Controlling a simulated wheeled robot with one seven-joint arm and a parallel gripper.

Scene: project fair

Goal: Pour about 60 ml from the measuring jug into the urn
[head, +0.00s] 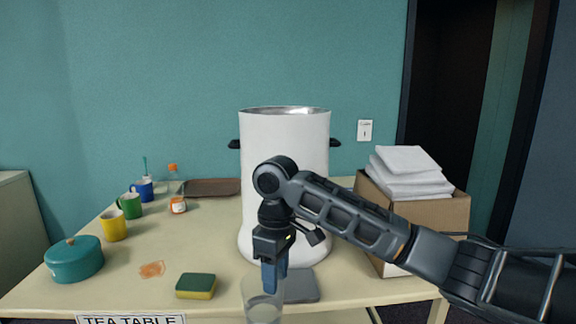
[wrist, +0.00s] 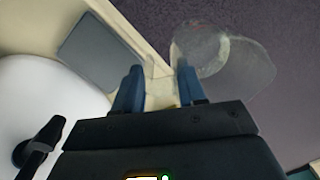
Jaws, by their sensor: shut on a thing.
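The urn (head: 285,165) is a large white cylinder with an open metal top and black side handles, standing on the table behind my gripper. In the wrist view its white body (wrist: 45,110) and a black part fill the lower left. The measuring jug (head: 262,304) is clear, and its lower part is cut off by the bottom of the head view. My gripper (head: 273,278) points down and is shut on the jug's handle side. In the wrist view the blue fingers (wrist: 160,88) close on the clear jug (wrist: 225,60), which extends to the right past the table edge.
A grey flat pad (head: 300,286) lies before the urn. A cardboard box (head: 425,212) with white cloths stands at right. At left are a teal pot (head: 74,260), mugs (head: 128,206), a sponge (head: 196,286), an orange-labelled bottle (head: 176,195) and an orange spill (head: 152,269). A brown tray (head: 213,187) lies behind.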

